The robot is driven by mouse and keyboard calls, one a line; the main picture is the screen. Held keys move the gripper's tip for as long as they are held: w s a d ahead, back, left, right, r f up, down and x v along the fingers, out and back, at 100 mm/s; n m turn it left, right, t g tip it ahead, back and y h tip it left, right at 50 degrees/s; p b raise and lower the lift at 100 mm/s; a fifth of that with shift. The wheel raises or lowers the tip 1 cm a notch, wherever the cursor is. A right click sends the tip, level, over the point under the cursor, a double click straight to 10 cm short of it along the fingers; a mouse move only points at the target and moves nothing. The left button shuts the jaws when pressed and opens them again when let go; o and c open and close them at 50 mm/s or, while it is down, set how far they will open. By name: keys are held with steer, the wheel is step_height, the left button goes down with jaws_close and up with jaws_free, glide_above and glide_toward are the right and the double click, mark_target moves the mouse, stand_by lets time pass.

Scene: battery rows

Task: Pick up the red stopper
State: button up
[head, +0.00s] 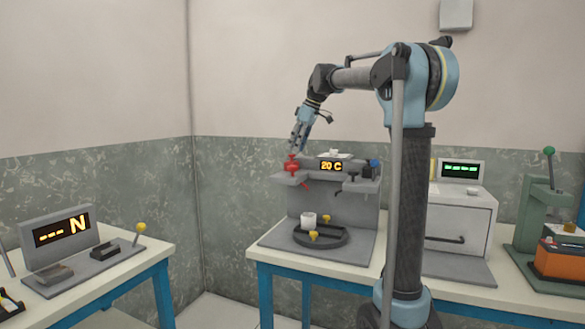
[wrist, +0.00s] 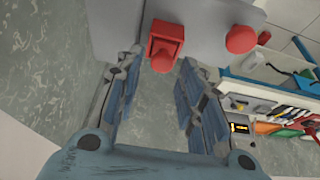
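The red stopper (head: 291,166) sits upright at the left end of the grey machine's upper shelf in the head view. In the wrist view a red block-like piece (wrist: 165,46), apparently the stopper, shows between the tips of my fingers. A rounded red piece (wrist: 241,39) lies to its right; I cannot tell what it belongs to. My gripper (head: 296,146) is just above the stopper, pointing down. In the wrist view my gripper (wrist: 161,62) has its two fingers apart with a gap between them, and nothing is clamped. I cannot tell whether a finger touches the stopper.
The grey machine (head: 333,203) with a "20 C" display stands on the table (head: 262,262). A white box device (head: 455,226) stands to the right. The wall is close behind.

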mark_target(292, 162)
steer(key=x, duration=0.4)
steer(key=shift+s+f, duration=0.1)
steer(key=c, duration=0.7)
steer(key=shift+c, duration=0.2)
